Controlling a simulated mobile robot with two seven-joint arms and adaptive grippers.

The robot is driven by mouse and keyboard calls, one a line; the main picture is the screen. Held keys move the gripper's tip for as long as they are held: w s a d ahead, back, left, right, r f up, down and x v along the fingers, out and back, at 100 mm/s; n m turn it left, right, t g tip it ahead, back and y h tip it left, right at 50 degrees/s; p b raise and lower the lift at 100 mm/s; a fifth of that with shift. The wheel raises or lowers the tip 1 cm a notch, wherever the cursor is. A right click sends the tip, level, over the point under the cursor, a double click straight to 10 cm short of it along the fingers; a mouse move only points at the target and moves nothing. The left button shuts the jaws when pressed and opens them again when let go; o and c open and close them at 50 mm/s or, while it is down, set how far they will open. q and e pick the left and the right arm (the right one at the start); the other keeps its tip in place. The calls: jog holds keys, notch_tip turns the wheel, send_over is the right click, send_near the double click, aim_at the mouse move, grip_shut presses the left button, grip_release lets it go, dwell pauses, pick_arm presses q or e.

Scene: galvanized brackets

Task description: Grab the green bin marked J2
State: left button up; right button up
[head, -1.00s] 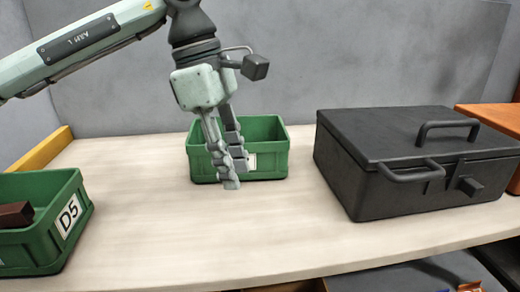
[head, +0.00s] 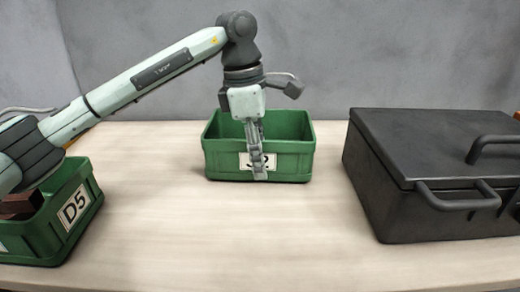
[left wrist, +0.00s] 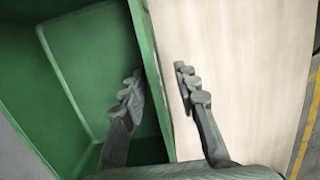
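A green bin (head: 222,165) stands upright at the middle of the table. The white label (head: 244,161) on its front is partly covered by my finger, so I cannot read the marking fully. My left gripper (head: 257,160) points down at the bin's front wall. In the left wrist view the bin (left wrist: 75,75) is at the left, and the left gripper (left wrist: 162,90) is open astride its wall. One finger is inside the bin and the other is outside over the table, with a gap between the outer finger and the wall. My right gripper is not in view.
Another green bin marked D5 (head: 85,222) stands at the left with a brown block (head: 22,203) in it, partly behind my arm. A black case (head: 400,150) with handles stands at the right. The table (head: 230,235) in front of the middle bin is clear.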

pick_arm(q)
jog(key=shift+d+f, duration=0.15)
jog(key=shift+f, duration=0.45)
grip_shut()
jog(key=shift+r, duration=0.2)
